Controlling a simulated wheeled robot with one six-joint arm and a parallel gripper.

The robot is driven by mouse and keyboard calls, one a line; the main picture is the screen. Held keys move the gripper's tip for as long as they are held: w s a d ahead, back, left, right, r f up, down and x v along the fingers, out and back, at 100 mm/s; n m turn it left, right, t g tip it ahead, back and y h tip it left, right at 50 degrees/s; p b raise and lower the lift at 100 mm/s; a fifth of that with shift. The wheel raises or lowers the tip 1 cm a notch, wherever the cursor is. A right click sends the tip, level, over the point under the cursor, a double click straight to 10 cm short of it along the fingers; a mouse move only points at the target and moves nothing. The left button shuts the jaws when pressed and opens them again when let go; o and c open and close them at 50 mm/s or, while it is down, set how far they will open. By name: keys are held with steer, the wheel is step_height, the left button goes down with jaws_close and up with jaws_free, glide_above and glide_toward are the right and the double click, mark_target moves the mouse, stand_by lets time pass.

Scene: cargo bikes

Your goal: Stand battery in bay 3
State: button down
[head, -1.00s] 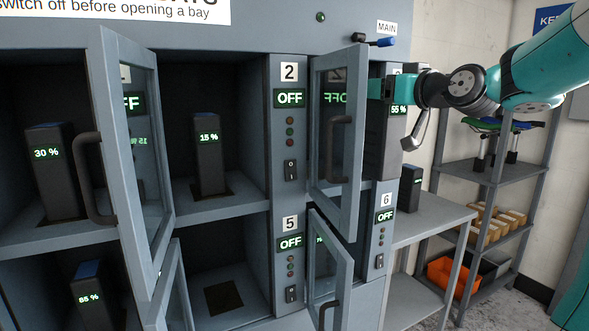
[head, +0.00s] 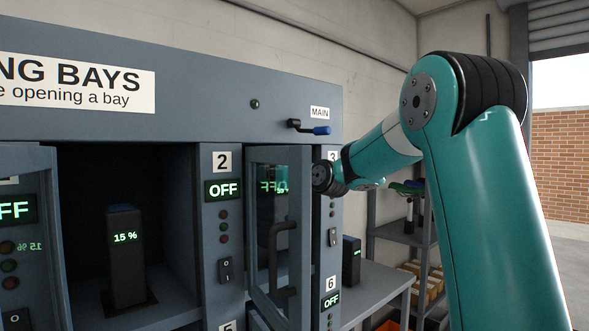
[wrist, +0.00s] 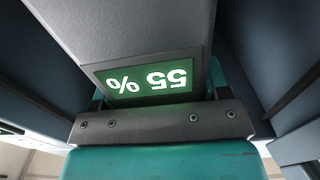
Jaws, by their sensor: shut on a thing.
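In the wrist view the grey battery (wrist: 135,35) fills the top, with its green 55 % display (wrist: 150,78) upside down. My gripper (wrist: 160,122) is shut on it. The open glass door (head: 295,215) of bay 3 stands in front. The battery (head: 268,225) shows only dimly through the glass, and my fingers are hidden. Dark walls rise on both sides of the battery in the wrist view. I cannot tell whether its base touches the bay floor.
Bay 2 holds a battery reading 15 % (head: 126,255); its display panel reads OFF (head: 222,190). The main lever (head: 310,128) has a blue grip above bay 3. Another dark battery (head: 351,262) stands on the side table (head: 375,283). A shelf with boxes stands behind.

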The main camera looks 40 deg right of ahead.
steer(key=w+p, duration=0.3)
steer(key=w, duration=0.6)
step_height(320, 180, down, 6)
steer(key=p, duration=0.2)
steer(key=shift+w+f, duration=0.15)
steer(key=shift+f, duration=0.1)
steer(key=shift+a+f, duration=0.1)
steer(key=shift+f, duration=0.1)
steer(key=shift+c, duration=0.5)
jaws_free()
steer(key=shift+f, duration=0.15)
